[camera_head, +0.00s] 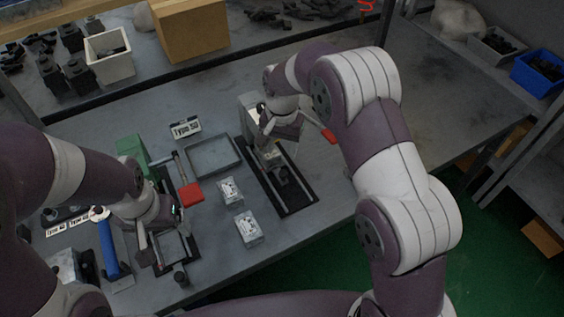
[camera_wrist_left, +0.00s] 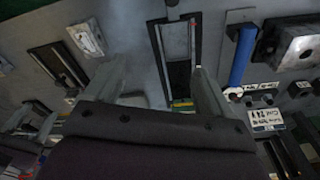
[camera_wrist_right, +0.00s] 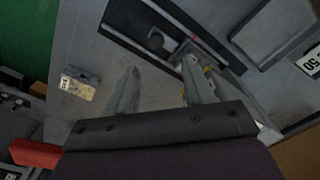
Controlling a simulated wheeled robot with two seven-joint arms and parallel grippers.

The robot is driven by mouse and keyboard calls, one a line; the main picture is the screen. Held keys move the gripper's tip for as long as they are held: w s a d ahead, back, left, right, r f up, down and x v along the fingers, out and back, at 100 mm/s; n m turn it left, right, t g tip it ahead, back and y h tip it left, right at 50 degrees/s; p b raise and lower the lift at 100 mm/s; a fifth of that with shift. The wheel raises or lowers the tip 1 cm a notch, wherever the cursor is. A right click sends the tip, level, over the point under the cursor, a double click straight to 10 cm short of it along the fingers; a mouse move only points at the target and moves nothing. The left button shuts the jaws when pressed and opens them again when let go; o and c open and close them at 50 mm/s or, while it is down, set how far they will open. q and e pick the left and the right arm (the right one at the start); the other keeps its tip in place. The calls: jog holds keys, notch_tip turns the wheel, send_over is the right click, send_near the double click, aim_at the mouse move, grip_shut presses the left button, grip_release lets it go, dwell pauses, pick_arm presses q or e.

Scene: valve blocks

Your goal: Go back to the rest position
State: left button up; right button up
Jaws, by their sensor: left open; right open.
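My left gripper (camera_head: 150,248) hangs over the left part of the grey table, beside a black-based fixture (camera_wrist_left: 178,70). In the left wrist view its two fingers (camera_wrist_left: 160,88) stand apart with nothing between them. My right gripper (camera_head: 268,140) is over the black rail fixture (camera_head: 283,192) in the middle of the table. In the right wrist view its fingers (camera_wrist_right: 155,92) stand apart and hold nothing. The fixture's rail also shows there, just ahead of the fingers (camera_wrist_right: 180,30). I cannot tell whether either gripper touches its fixture.
A grey tray (camera_head: 213,157) and two metal valve blocks (camera_head: 230,192) (camera_head: 248,228) lie between the grippers. A blue-handled tool (camera_head: 109,248) lies at left. A white bin (camera_head: 108,58) and cardboard box (camera_head: 190,28) stand at the back. The table's right side (camera_head: 450,110) is clear.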

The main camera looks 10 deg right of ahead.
notch_tip(320, 180, up, 4)
jog(key=shift+f, duration=0.2)
dwell(0.3)
